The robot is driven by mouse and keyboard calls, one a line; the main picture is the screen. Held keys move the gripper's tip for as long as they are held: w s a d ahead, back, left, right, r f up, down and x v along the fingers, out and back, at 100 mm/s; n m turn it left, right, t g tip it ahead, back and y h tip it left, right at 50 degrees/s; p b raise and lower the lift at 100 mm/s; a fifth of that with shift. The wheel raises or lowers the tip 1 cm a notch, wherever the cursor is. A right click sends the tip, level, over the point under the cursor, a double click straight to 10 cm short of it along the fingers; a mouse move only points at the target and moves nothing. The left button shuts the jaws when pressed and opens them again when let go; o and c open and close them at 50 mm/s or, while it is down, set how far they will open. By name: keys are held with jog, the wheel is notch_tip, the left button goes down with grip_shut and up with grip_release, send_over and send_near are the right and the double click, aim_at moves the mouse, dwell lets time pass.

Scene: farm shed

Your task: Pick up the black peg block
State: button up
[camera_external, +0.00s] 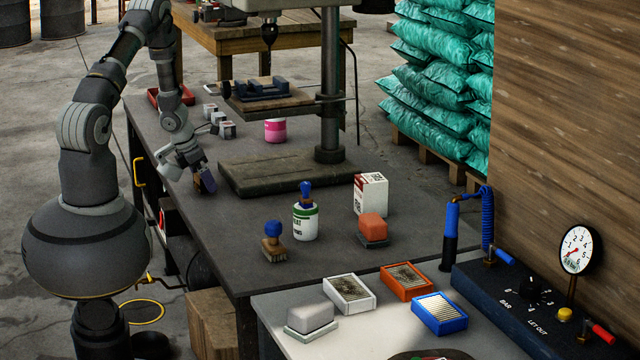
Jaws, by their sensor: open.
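My gripper (191,176) is low over the left edge of the dark workbench (330,268), pointing down, with its jaws open. A small dark block (205,184) with a brownish face stands right at its fingertips, and it looks like the black peg block. The fingers partly cover it. I cannot tell from this view whether they touch it or stand around it, and no pegs can be made out.
A drill press (330,90) with a heavy base plate (275,172) stands just right of the gripper. Several small grey blocks (220,124) and a pink tin (275,130) are behind. A blue-knobbed brush (272,245), a white-green can (306,222) and a box (370,194) stand in front.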

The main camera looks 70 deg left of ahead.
jog(key=c, duration=1.1)
jog(key=shift+r, duration=0.15)
